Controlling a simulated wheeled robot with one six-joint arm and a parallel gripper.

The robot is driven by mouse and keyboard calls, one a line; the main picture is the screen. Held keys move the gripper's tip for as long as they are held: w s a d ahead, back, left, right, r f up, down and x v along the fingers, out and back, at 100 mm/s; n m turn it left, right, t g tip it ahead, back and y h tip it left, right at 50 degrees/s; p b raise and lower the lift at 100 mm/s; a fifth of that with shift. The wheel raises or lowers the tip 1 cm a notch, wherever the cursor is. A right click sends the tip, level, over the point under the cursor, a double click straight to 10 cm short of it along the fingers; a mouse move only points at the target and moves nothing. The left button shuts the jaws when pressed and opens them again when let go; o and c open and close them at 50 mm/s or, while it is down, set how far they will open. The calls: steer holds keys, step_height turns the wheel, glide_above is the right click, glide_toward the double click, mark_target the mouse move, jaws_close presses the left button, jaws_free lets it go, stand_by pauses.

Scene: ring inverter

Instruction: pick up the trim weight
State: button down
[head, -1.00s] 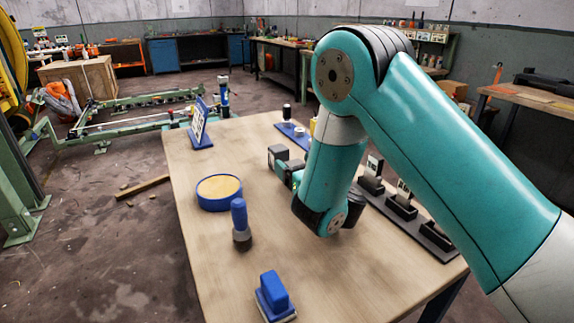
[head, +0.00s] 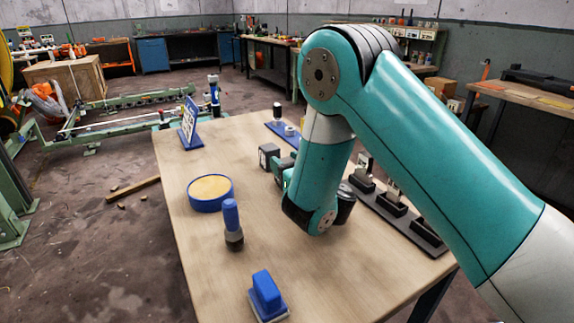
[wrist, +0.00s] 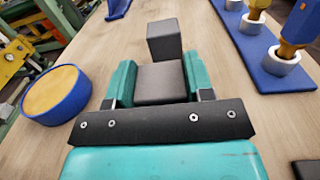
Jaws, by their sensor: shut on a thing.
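The trim weight appears to be the dark grey block (head: 269,155); it also shows in the wrist view (wrist: 165,40). My gripper (wrist: 160,62) has its teal fingers on either side of the block and is shut on it at the fingertips. In the head view my gripper (head: 281,168) is partly hidden behind my arm. A second dark grey face lies between the fingers in the wrist view; I cannot tell if it belongs to the block or my gripper. I cannot tell whether the block touches the table.
A blue rack (wrist: 262,72) is right of my gripper. A dark holder strip (head: 400,225) lies along the right edge.

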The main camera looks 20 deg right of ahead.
mark_target(287, 161)
step_height(287, 161, up, 20)
steer(key=p, duration=1.9)
steer(key=shift+f, duration=0.1)
